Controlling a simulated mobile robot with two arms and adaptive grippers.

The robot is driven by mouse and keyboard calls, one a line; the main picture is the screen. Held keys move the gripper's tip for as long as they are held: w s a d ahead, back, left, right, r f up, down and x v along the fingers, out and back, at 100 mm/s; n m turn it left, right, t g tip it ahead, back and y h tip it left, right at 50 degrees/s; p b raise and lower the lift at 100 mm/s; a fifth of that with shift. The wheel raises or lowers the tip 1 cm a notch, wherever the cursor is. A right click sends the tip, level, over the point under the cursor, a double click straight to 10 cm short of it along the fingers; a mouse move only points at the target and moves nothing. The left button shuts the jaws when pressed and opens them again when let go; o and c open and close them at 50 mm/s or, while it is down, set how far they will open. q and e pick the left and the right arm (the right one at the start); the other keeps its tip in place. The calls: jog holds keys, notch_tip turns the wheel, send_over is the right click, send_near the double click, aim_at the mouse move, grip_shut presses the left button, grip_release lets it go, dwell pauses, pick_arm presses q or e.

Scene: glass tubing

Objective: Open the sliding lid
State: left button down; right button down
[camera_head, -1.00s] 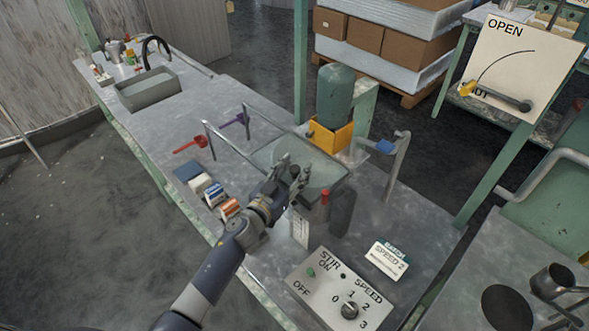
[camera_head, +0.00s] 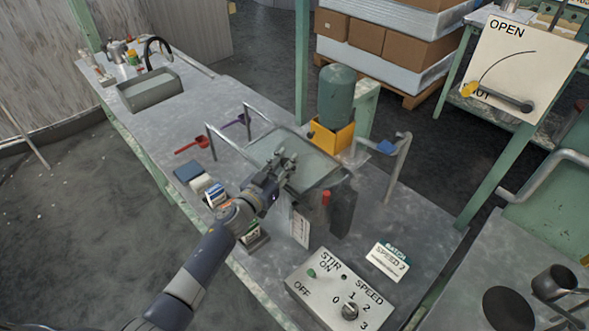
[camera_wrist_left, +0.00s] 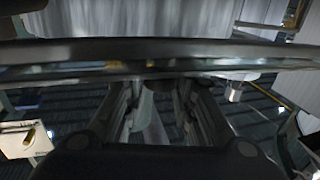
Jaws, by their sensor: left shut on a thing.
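The fingers hide part of the lid. My right gripper is not in view.
A green bottle in a yellow holder (camera_head: 331,137) stands behind the lid. A bent metal post (camera_head: 393,175) is to the right. A control panel (camera_head: 340,290) is in front. Small cartons (camera_head: 216,193) lie left of my forearm.

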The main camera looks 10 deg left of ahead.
aim_at(266, 156)
pick_arm(q)
jog(key=w+a, duration=0.1)
jog(key=a, duration=0.1)
jog(key=w+a+b, duration=0.1)
jog(key=w+a, duration=0.2)
jog(key=a, duration=0.2)
jog(key=shift+w+a+f, duration=0.1)
jog(key=shift+w+f, duration=0.05)
jog(key=shift+w, duration=0.2)
jog(key=w+a+b, duration=0.5)
jog(key=w+a, duration=0.1)
jog(key=a, duration=0.3)
jog(key=c, duration=1.3)
grip_release()
jog(key=shift+s, duration=0.15)
jog(key=v, duration=1.1)
jog(key=shift+s, duration=0.4)
